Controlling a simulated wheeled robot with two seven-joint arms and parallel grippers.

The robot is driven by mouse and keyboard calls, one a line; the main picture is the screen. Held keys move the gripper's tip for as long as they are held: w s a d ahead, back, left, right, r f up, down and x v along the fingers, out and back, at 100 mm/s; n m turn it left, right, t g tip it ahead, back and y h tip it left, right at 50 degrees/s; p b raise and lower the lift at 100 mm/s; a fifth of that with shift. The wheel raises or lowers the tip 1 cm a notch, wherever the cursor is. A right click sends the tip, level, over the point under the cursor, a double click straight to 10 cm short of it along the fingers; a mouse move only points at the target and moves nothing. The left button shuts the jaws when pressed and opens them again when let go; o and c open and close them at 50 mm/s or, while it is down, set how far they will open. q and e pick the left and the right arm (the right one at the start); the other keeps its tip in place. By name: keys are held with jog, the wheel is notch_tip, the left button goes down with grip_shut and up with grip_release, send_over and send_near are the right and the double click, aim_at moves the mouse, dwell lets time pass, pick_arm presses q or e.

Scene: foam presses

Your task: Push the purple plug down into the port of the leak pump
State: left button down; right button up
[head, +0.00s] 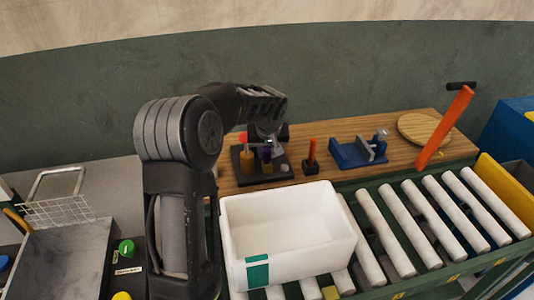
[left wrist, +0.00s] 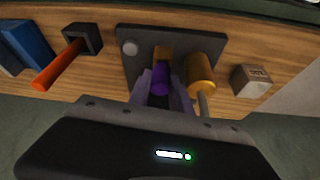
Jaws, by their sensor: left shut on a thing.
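The leak pump is a dark base plate (head: 278,171) on the wooden table, with an upright brass cylinder (head: 247,161) on it. In the left wrist view its plate (left wrist: 205,43) carries the brass cylinder (left wrist: 201,70) and a smaller brass block (left wrist: 163,52). The purple plug (left wrist: 160,80) is between the fingers of my left gripper (left wrist: 161,95), which is shut on it. The plug (head: 266,154) also shows below my left gripper (head: 265,143) in the head view. The plug overlaps the brass block in the picture; its lower end and the port are hidden. My right gripper is not in view.
An orange-handled tool in a dark holder (head: 311,166) and a blue vise-like fixture (head: 350,154) stand right of the pump. A small grey block (left wrist: 251,81) is beside it. A white bin (head: 325,250) sits on the roller conveyor in front. An orange lever (head: 446,128) rises at right.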

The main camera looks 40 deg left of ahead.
pick_arm(q)
jog(key=shift+f, duration=0.1)
jog(key=c, duration=1.6)
grip_release()
jog(key=shift+f, duration=0.1)
jog(key=shift+c, duration=0.2)
jog(key=shift+o, duration=0.9)
jog(key=shift+r, duration=0.2)
jog(key=shift+r, duration=0.2)
jog(key=p+v, duration=0.3)
jog(key=v, duration=0.8)
jog(key=shift+r, duration=0.3)
